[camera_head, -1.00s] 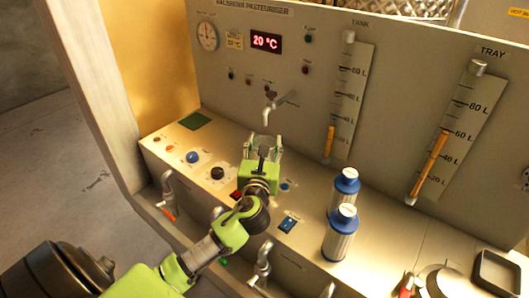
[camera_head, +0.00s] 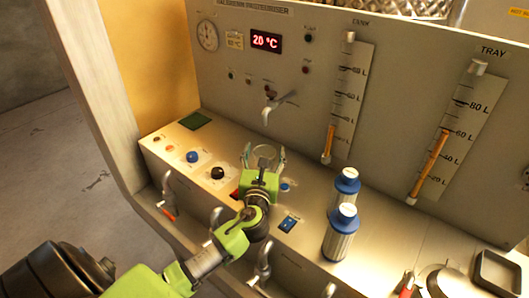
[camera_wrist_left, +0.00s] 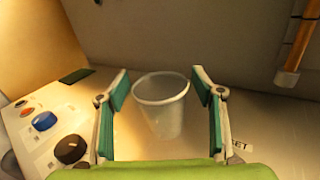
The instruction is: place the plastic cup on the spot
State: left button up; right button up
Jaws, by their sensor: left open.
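The clear plastic cup (camera_head: 264,154) stands upright on the counter below the tap, between the fingers of my left gripper (camera_head: 263,158). In the left wrist view the cup (camera_wrist_left: 162,108) shows its pale round rim. The green-padded fingers of my left gripper (camera_wrist_left: 161,95) are spread on either side of it, with a visible gap to each. A dark green square patch (camera_head: 195,121) lies on the counter at the back left; I cannot tell whether it is the spot. My right gripper is not in view.
The tap (camera_head: 270,106) sticks out of the panel behind the cup. Two blue-capped bottles (camera_head: 341,226) stand to the right. Blue (camera_head: 193,157) and black (camera_head: 218,173) knobs rise from the counter at left. A black tray (camera_head: 497,272) sits at far right.

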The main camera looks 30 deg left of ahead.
pick_arm(q)
jog(key=shift+r, duration=0.1)
jog(key=b+v, duration=0.1)
jog(key=v, duration=1)
jog(key=shift+b, duration=0.3)
jog(key=shift+s+d, duration=0.2)
jog(key=shift+s, duration=0.3)
